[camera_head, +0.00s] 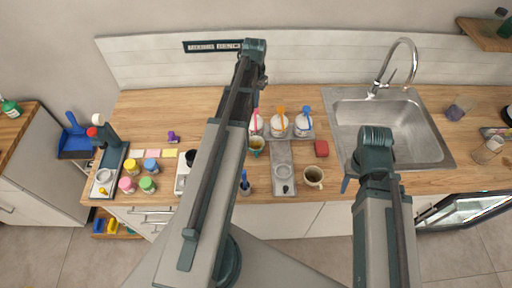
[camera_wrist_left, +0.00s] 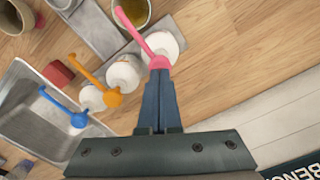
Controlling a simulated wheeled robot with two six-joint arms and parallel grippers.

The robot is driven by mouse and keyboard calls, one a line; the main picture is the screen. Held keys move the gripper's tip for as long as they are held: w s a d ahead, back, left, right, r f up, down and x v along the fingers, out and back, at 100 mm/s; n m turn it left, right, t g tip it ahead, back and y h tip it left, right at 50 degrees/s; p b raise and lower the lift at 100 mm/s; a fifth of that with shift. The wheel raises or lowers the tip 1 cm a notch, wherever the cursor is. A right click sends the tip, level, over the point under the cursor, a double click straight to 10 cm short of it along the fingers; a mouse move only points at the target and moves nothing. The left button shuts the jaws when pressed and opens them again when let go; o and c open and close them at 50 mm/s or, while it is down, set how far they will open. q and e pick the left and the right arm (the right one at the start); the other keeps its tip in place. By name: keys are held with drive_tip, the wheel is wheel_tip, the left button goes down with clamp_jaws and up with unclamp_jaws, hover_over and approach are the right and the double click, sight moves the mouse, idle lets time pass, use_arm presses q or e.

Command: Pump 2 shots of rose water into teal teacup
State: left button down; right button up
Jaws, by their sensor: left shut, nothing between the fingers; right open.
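Three white pump bottles stand in a row at the back of the counter, with a pink pump (camera_head: 256,113), an orange pump (camera_head: 280,110) and a blue pump (camera_head: 307,110). Their labels cannot be read. A teal cup (camera_head: 257,149) with yellowish contents stands in front of the pink-pump bottle; it also shows in the left wrist view (camera_wrist_left: 134,10). My left gripper (camera_wrist_left: 160,78) is shut and empty, its tips at the pink pump head (camera_wrist_left: 159,62); contact cannot be told. My right gripper (camera_head: 347,182) is open at the counter's front right, mostly hidden behind its wrist.
A pale mug (camera_head: 314,177) stands near the front edge, and a red block (camera_head: 321,148) lies beside the sink (camera_head: 441,146). A grey tray (camera_head: 281,153) lies between cup and mug. Several coloured jars (camera_head: 148,185) stand at the left.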

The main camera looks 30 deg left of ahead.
use_arm(q)
drive_tip(key=shift+f+b, duration=1.25)
drive_tip(key=shift+f, duration=0.1)
drive_tip(key=shift+r, duration=0.15)
drive_tip(key=shift+r+p, duration=1.4)
drive_tip(key=shift+p, duration=0.15)
drive_tip(key=shift+f, duration=0.2)
